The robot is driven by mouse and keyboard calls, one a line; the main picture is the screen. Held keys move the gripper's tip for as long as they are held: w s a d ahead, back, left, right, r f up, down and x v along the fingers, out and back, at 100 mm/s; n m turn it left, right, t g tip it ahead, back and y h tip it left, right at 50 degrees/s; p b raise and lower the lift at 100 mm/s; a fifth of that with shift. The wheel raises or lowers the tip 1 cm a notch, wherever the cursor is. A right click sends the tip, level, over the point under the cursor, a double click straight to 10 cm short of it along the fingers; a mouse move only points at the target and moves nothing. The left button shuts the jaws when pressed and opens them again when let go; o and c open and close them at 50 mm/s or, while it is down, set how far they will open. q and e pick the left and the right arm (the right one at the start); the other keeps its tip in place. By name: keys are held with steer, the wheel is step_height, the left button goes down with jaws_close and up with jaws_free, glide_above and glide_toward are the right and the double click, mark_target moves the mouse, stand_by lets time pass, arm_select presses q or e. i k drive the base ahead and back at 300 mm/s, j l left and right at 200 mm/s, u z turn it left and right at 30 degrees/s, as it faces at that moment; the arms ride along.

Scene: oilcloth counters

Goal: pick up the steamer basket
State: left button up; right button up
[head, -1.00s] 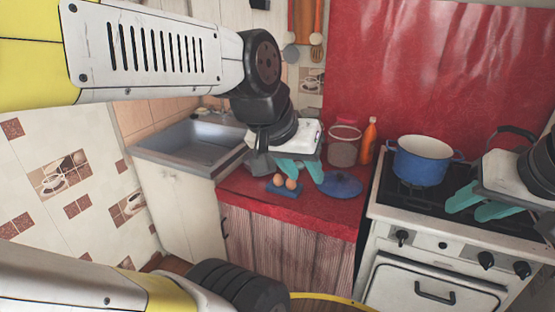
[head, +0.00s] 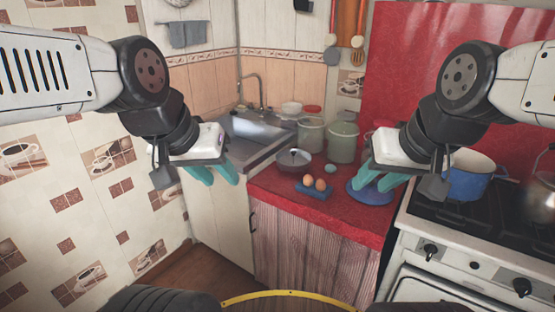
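A small grey round dish with a pale rim (head: 294,159), which may be the steamer basket, sits on the red counter beside the sink; I cannot be sure what it is. My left gripper (head: 214,175) is open and empty, in front of the sink cabinet, to the left of this dish in the head view. My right gripper (head: 382,181) is open and empty, in front of the blue lid (head: 370,198), partly hiding it. No other thing that looks like a steamer basket shows.
Eggs (head: 308,180) sit in a blue holder (head: 314,192) on the counter (head: 335,210). Green jars (head: 343,142) stand behind. The sink (head: 250,133) is at left. A blue pot (head: 466,182) and a kettle (head: 540,200) are on the stove (head: 450,215).

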mark_target(290, 160)
steer(key=z, duration=1.3)
steer(key=u, duration=1.3)
steer(key=i+j, duration=0.2)
steer(key=i, duration=0.25)
steer(key=i+j+u, duration=0.1)
steer(key=i, duration=0.4)
steer(key=i+j, duration=0.25)
steer(key=i, duration=0.25)
